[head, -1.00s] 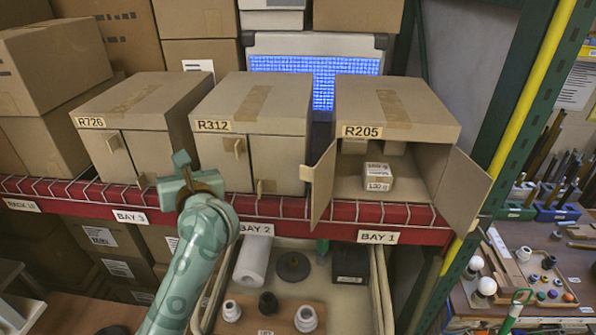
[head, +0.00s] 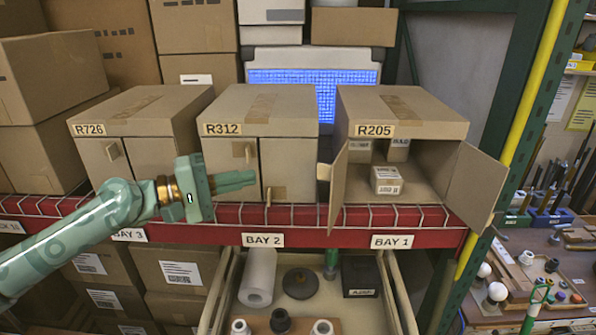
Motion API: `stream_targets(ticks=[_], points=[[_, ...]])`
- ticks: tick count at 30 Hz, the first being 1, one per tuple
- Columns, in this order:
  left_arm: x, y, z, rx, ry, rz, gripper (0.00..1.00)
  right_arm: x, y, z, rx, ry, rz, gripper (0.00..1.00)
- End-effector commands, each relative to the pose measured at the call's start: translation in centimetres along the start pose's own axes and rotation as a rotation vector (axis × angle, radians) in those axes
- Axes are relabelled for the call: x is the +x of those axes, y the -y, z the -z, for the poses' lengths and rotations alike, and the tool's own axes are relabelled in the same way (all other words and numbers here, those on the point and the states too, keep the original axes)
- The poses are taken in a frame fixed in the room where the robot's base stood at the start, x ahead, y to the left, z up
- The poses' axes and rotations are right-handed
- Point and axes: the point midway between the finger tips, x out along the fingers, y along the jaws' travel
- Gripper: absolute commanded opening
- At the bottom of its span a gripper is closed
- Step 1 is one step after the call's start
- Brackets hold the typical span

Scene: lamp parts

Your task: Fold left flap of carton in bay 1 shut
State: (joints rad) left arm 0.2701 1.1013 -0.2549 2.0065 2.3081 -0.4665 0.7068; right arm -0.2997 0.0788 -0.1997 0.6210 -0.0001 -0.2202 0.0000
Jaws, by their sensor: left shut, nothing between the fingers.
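The carton R205 (head: 405,102) stands on the shelf in bay 1, its front open. Its left flap (head: 338,186) stands out toward me with a small tab at its outer side. Its right flap (head: 474,187) is also swung out to the right. Small boxes sit inside, one (head: 386,180) near the front. My left gripper (head: 250,180) is shut and empty, its fingers pointing right in front of carton R312, left of the left flap and apart from it. My right gripper is not in view.
Cartons R312 (head: 260,105) and R726 (head: 140,107) stand to the left with closed flaps. A red shelf beam (head: 350,238) with wire mesh runs below. An open drawer (head: 400,290) holds lamp parts. A green and yellow post (head: 500,140) stands at the right.

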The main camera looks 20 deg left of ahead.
Motion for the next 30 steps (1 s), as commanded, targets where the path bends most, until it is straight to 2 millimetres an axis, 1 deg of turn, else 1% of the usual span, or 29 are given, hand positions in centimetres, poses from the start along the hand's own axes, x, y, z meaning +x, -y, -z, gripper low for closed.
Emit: stream_targets(ticks=[1, 6, 10, 12, 15, 19, 24, 30], points=[[1.1, -0.9, 0.1, -0.001, -0.001, -0.007, 0.0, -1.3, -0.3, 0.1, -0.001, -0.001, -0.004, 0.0], [4.9, -0.9, 0.0, 0.0, 0.0, -0.006, 0.0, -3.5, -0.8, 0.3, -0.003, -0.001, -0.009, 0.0], [7.6, -0.8, 0.0, 0.001, -0.001, -0.005, 0.0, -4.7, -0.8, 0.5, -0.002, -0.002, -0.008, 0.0], [8.4, -0.7, -0.8, 0.0, 0.0, -0.002, 0.0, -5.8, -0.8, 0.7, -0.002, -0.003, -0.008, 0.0], [9.3, -0.6, -1.8, 0.001, 0.0, -0.002, 0.0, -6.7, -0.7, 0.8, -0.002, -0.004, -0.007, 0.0], [10.1, -0.4, -2.5, 0.002, -0.002, -0.002, 0.0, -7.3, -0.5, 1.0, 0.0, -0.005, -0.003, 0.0], [10.3, -0.1, -2.8, 0.002, -0.002, -0.002, 0.0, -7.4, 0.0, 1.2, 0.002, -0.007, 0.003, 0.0], [10.3, 0.0, -2.8, 0.002, -0.002, -0.002, 0.0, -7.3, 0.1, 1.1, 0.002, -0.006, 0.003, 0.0]])
